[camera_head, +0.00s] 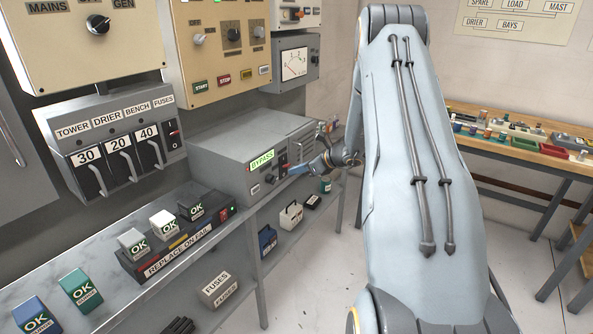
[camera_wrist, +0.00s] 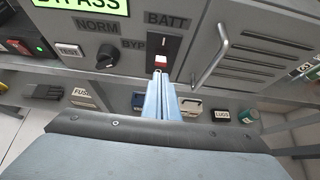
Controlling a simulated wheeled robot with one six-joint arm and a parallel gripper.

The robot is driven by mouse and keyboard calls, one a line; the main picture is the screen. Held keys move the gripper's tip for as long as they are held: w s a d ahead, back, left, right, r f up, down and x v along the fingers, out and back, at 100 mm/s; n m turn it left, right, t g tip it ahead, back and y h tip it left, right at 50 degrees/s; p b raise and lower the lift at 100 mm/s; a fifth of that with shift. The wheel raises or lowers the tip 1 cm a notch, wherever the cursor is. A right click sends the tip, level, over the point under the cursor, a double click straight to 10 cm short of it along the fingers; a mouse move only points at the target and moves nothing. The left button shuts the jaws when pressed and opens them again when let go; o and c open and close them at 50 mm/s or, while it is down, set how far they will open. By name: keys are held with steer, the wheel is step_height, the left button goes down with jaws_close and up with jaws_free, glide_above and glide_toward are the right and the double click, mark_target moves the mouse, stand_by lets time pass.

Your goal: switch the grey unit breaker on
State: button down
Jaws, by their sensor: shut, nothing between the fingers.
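The grey unit (camera_head: 222,140) sits on the shelf, with a lit green BYPASS display (camera_head: 262,162) on its front. In the wrist view its breaker (camera_wrist: 163,50) is a narrow black plate under a BATT label (camera_wrist: 167,19), with a small red and white lever at its lower end. My gripper (camera_wrist: 159,75) is shut and empty, its fingertips just below that lever. I cannot tell whether they touch it. In the head view my gripper (camera_head: 293,170) is at the right part of the unit's front.
A black knob (camera_wrist: 106,58) with NORM and BYP marks is left of the breaker. A metal handle (camera_wrist: 211,53) stands out at the right. Small boxes lie on the shelf below. A workbench (camera_head: 525,155) with parts stands at the right.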

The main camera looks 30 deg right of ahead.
steer(key=shift+a+r, duration=0.1)
steer(key=shift+r, duration=0.05)
steer(key=shift+r+p, duration=0.35)
steer(key=shift+r, duration=0.4)
steer(key=shift+w+r, duration=0.1)
steer(key=w+r+p+v, duration=0.1)
steer(key=p+v, duration=0.3)
steer(key=v, duration=0.5)
steer(key=shift+s+a+r, duration=0.15)
steer(key=shift+s+r, duration=0.1)
steer(key=shift+r, duration=0.2)
